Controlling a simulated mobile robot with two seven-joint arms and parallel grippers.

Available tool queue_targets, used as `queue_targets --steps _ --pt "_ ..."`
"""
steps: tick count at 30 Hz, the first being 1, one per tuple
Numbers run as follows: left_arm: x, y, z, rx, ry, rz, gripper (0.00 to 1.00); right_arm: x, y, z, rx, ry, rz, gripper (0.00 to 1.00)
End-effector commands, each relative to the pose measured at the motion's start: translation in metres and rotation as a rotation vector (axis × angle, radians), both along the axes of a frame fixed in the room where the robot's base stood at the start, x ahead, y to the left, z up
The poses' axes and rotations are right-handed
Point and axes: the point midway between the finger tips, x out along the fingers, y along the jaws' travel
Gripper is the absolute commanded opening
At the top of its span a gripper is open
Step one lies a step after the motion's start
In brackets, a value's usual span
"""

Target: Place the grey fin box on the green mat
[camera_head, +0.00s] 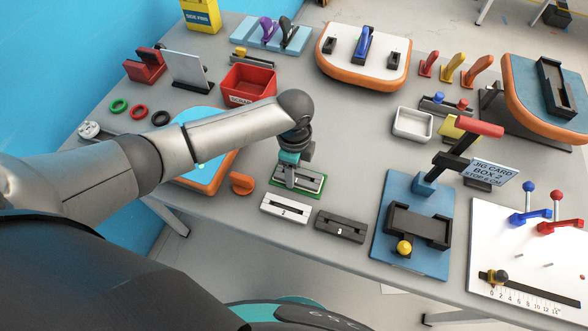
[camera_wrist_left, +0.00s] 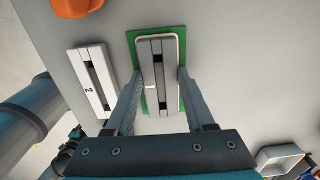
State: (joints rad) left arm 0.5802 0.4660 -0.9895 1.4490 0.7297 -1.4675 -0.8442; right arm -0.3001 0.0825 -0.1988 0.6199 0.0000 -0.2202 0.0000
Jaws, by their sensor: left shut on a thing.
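The grey fin box (camera_wrist_left: 152,75), a slotted block with a small white mark, is between the fingers of my left gripper (camera_wrist_left: 160,74), which is shut on its long sides. The green mat (camera_wrist_left: 133,42) with a pale outline lies beneath it and shows around the box. In the head view the left gripper (camera_head: 295,165) points down over the green mat (camera_head: 318,191), with the box (camera_head: 298,176) within the mat's area. I cannot tell whether the box touches the mat or hangs just above it. My right gripper is not in view.
A white slotted box marked 2 (camera_head: 285,208) and a dark box marked 3 (camera_head: 340,226) stand just in front of the mat. An orange knob (camera_head: 241,183) is to the left. A blue jig board (camera_head: 402,258) is to the right, and a red bin (camera_head: 248,86) behind.

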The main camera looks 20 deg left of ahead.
Motion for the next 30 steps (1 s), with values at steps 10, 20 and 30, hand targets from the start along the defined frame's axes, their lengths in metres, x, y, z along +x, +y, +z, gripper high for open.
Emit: queue_targets --steps 10,20,30 --pt "0.000 0.000 -0.003 -0.001 0.000 -0.001 0.55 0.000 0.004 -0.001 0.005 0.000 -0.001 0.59" --pt "0.000 0.000 -0.002 -0.001 0.000 0.000 0.84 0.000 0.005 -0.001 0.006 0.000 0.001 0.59" --pt "0.001 0.000 0.014 -0.002 -0.002 0.000 0.84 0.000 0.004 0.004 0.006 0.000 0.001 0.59"
